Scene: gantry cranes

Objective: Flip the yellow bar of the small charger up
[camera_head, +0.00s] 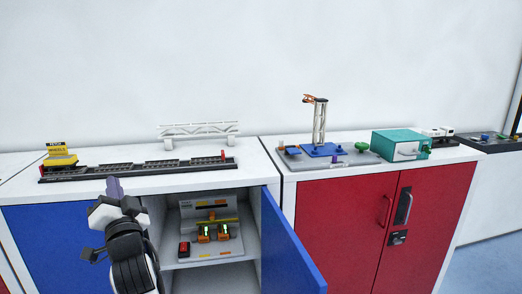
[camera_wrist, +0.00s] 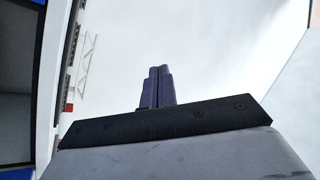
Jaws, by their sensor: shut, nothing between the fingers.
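The small charger (camera_head: 188,212) appears to be the grey unit inside the open cabinet. It has a yellow bar (camera_head: 228,219) across it, two orange blocks with green lights (camera_head: 213,233) below the bar, and a red part (camera_head: 184,248) at lower left. The bar's exact tilt is too small to tell. My gripper (camera_head: 114,187) is left of the charger and apart from it, in front of the cabinet top, pointing up. In the wrist view its purple fingers (camera_wrist: 158,72) are together with nothing between them. The charger is not visible there.
A blue door (camera_head: 287,245) stands open to the right of the compartment. On top are a black track (camera_head: 140,170), a yellow block (camera_head: 60,157) and a white truss (camera_head: 198,131). A crane model (camera_head: 320,125) and teal box (camera_head: 400,143) stand on the red cabinet (camera_head: 345,215).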

